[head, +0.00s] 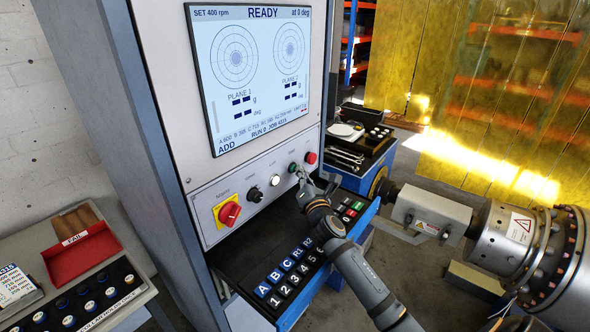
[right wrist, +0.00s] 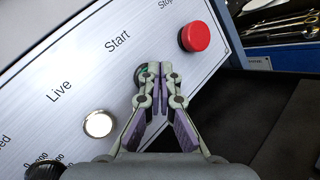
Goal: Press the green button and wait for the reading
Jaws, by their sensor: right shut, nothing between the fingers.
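The green button (head: 293,167) sits on the cabinet's sloped control panel, left of the red stop button (head: 311,158). In the right wrist view the green button (right wrist: 142,74) is under the label "Start" and partly hidden by my fingertips. My right gripper (head: 303,180) is shut and empty, its tips at the green button; I cannot tell whether they touch it. Its closed fingers also show in the right wrist view (right wrist: 154,72). The screen (head: 262,70) reads "READY", with dashes for both planes. My left gripper is not in view.
A white lit button (head: 275,180), a black knob (head: 254,195) and a red rotary switch (head: 229,212) are further left on the panel. A keyed drawer (head: 290,270) lies below. A red "FAIL" tray (head: 80,252) stands at left, the rotor machine (head: 510,235) at right.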

